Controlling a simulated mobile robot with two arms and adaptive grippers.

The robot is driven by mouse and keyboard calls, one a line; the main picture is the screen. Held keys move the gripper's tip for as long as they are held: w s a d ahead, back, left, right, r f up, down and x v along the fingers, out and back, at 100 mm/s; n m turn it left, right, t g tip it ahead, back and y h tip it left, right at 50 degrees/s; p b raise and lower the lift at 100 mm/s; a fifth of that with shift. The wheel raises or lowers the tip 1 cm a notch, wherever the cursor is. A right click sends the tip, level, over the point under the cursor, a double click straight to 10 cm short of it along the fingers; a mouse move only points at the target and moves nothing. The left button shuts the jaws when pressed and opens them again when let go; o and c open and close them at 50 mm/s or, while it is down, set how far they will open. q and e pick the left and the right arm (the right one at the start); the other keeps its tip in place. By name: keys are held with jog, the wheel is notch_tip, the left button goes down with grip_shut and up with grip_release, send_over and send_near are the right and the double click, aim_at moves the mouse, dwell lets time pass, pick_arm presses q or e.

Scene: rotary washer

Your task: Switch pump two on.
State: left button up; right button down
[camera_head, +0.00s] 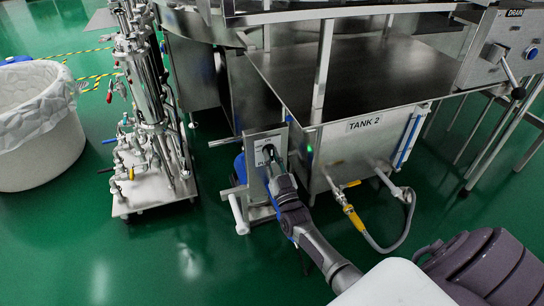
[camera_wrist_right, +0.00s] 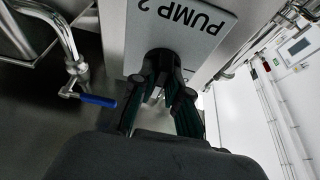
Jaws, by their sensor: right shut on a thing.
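The pump two panel (camera_head: 256,166) is a pale upright plate in front of the tank. In the right wrist view the panel (camera_wrist_right: 203,40) shows the label "PUMP 2" upside down. A dark rotary switch (camera_wrist_right: 161,54) sits on the panel below that label in the picture. My right gripper (camera_head: 271,156) reaches the panel front and hides part of its face and label. In the right wrist view my right gripper (camera_wrist_right: 163,80) has one finger on each side of the switch and is shut on it. The switch's exact angle is hard to read. My left gripper is not in view.
The steel tank labelled "TANK 2" (camera_head: 364,125) stands right of the panel, with a yellow-handled valve and hose (camera_head: 352,212). A pipe stand (camera_head: 150,150) and a lined white bin (camera_head: 38,115) stand left. A blue-handled valve (camera_wrist_right: 95,100) shows beside the gripper. Green floor is clear at front left.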

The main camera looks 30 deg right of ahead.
jog(key=shift+f, duration=0.1)
dwell(0.4)
jog(key=c, duration=1.2)
grip_release()
jog(key=shift+o, duration=0.2)
jog(key=v, duration=0.7)
jog(key=shift+s, duration=0.25)
jog(key=shift+a, duration=0.15)
